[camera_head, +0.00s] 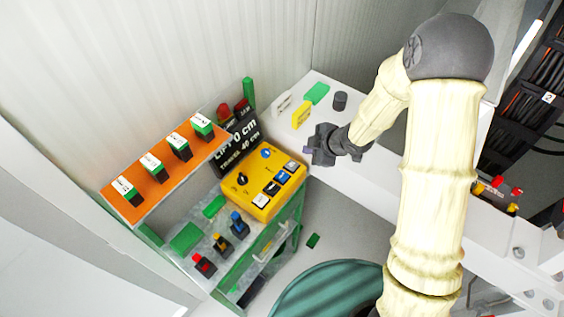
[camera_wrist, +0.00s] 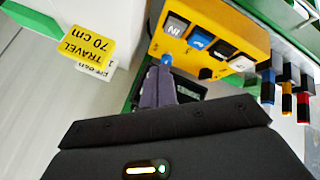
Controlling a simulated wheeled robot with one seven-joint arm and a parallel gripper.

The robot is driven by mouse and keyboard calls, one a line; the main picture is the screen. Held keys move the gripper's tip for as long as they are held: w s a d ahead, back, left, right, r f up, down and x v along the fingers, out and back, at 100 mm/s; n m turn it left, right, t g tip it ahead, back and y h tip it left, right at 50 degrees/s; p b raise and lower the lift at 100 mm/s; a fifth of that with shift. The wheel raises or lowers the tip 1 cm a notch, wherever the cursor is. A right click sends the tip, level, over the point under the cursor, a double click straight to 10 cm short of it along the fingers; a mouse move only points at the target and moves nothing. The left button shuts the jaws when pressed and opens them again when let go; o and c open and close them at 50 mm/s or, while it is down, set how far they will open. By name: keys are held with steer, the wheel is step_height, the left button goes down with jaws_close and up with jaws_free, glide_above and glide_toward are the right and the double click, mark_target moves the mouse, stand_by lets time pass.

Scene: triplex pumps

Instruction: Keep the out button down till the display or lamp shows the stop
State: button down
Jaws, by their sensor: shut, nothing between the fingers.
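The yellow control box (camera_head: 262,208) stands on the bench in the head view.
A yellow card (camera_wrist: 85,45) reads TRAVEL 70 cm. Red lamp-like parts (camera_head: 224,110) and a green post (camera_head: 248,92) stand behind the display. An orange panel (camera_head: 165,170) with several switches is at left. Several coloured switches (camera_head: 220,243) stand in front of the box.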

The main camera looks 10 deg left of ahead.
mark_target(285, 176)
steer(key=s+a+n+g+y+p, duration=0.1)
steer(key=s+a+n+g+y, duration=0.1)
steer(key=a, duration=0.4)
steer(key=shift+s+a+n+p, duration=0.15)
steer(key=shift+s+n+p, duration=0.25)
steer(key=shift+n, duration=0.7)
steer(key=shift+f, duration=0.1)
step_height(285, 176, down, 8)
steer(key=b, duration=0.7)
steer(key=shift+f+b, duration=0.25)
steer(key=shift+b, duration=0.05)
stand_by(0.4)
steer(key=shift+f+b, duration=0.35)
steer(key=shift+f, duration=0.05)
